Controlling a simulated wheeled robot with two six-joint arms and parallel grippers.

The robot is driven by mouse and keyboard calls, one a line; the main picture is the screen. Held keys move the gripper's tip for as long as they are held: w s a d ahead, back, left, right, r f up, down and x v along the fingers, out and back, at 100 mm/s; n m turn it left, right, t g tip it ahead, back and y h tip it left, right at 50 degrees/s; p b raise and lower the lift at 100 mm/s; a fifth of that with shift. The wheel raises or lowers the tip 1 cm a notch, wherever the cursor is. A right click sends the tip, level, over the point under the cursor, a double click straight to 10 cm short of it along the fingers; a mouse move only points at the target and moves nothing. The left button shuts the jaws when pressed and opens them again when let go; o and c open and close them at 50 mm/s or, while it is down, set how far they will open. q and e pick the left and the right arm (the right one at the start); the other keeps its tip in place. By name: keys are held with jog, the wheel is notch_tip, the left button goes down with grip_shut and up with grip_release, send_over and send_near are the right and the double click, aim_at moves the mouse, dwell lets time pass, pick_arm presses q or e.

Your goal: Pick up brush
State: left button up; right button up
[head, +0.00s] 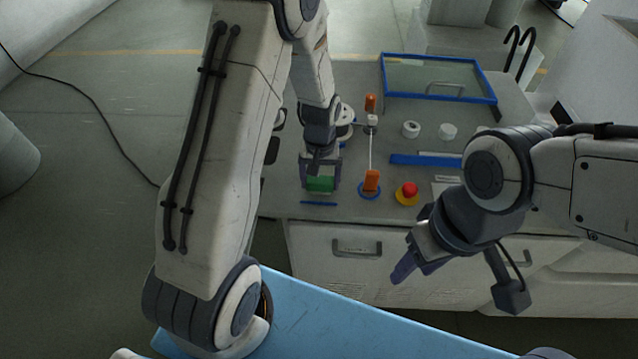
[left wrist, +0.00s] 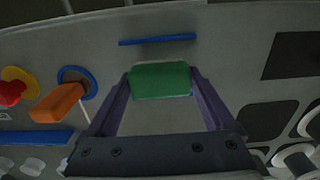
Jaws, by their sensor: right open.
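A green block (head: 320,184), the likeliest brush though no bristles show, is near the front edge of the worktop. It also shows in the left wrist view (left wrist: 161,80), with a small blue bit at its right end. My left gripper (head: 321,187) points down over it, one finger at each end. In the left wrist view the fingertips (left wrist: 160,76) sit right at the block's ends; whether they press on it cannot be told. My right gripper (head: 412,268) is open and empty, in front of the drawers, away from the block.
A thin blue stick (head: 318,203) lies between the block and the front edge.

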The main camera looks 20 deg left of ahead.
aim_at(323, 180)
pick_arm(q)
jog(key=c, duration=0.5)
jog(key=shift+r, duration=0.15)
jog(key=shift+r, duration=0.25)
jog(key=r, duration=0.1)
jog(key=r+b, duration=0.1)
jog(key=r, duration=0.1)
jog(key=shift+w+d+r+b, duration=0.15)
jog(key=shift+d+r+b, duration=0.15)
jog(key=shift+d, duration=0.1)
jog(key=d+r, duration=0.2)
jog(key=d, duration=0.1)
jog(key=w+d+r+b, duration=0.1)
jog(key=d+r, duration=0.1)
jog(key=d, duration=0.2)
jog(key=d+r+b, duration=0.1)
jog(key=d+r, duration=0.1)
jog(key=d, duration=0.1)
jog(key=shift+w+d+r, duration=0.35)
jog(key=shift+w, duration=0.05)
